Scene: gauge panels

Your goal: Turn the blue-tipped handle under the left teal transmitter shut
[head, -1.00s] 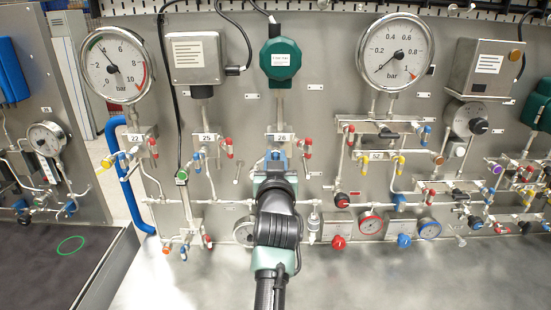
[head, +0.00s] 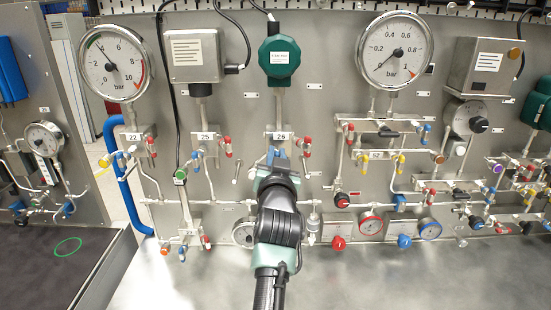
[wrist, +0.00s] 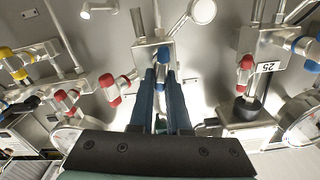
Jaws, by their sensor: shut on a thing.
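The left teal transmitter (head: 279,62) hangs on the panel above the manifold block labelled 26 (head: 280,136). My gripper (head: 277,156) is just below that block, with its blue fingers pointing up at it. In the wrist view my gripper (wrist: 166,85) is shut on the blue-tipped handle (wrist: 163,54); the blue tip shows between the two fingers. In the head view the handle is mostly hidden by my gripper, so its exact angle cannot be told. A red-tipped handle (head: 306,147) sits on the right side of the same block.
Block 25 (head: 206,136) with red-tipped handles stands to the left. A blue-tipped handle (head: 426,129) and a large gauge (head: 394,50) are to the right. Thin tubing (head: 215,202) runs behind my wrist. Small dials (head: 370,224) sit lower right.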

